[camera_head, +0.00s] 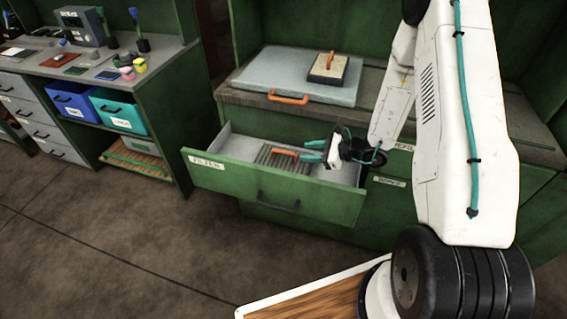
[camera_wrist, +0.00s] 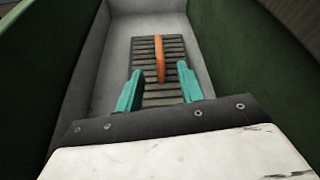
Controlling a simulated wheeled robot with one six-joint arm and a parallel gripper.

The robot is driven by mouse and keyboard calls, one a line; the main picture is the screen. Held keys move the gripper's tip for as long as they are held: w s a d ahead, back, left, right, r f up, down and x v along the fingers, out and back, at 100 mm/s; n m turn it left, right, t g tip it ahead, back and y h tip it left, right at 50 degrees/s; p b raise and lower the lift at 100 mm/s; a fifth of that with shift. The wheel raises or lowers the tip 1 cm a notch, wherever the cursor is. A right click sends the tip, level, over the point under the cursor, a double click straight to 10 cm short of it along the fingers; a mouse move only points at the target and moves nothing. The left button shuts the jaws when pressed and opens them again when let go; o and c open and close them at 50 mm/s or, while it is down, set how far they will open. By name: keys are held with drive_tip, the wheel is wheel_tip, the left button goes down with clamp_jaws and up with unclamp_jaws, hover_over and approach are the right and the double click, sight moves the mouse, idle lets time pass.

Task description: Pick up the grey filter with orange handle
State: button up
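The grey filter with orange handle (camera_head: 268,158) lies in the open green drawer (camera_head: 235,188). It is ribbed, and its orange handle runs along its top. In the wrist view the filter (camera_wrist: 144,58) lies ahead of my fingers, with the handle (camera_wrist: 160,58) upright in the picture, in line with the gap between them. My gripper (camera_head: 312,152) is in the drawer area at the right of the filter, its teal fingers toward the handle. In the wrist view my gripper (camera_wrist: 158,88) is open, with nothing held between the fingers. The near part of the filter is partly hidden by the fingers.
The drawer's side walls rise close on both sides. On the counter above are a grey panel with an orange handle (camera_head: 288,98) and a beige-topped block with an orange handle (camera_head: 328,68). A workbench with blue (camera_head: 72,102) and teal bins stands at the left.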

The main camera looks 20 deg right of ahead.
sight(291, 154)
drive_tip(key=shift+w+a+f, duration=0.15)
drive_tip(key=shift+w+f, duration=0.05)
drive_tip(key=shift+f, duration=0.2)
drive_tip(key=x, duration=0.7)
drive_tip(key=shift+f, duration=0.2)
clamp_jaws()
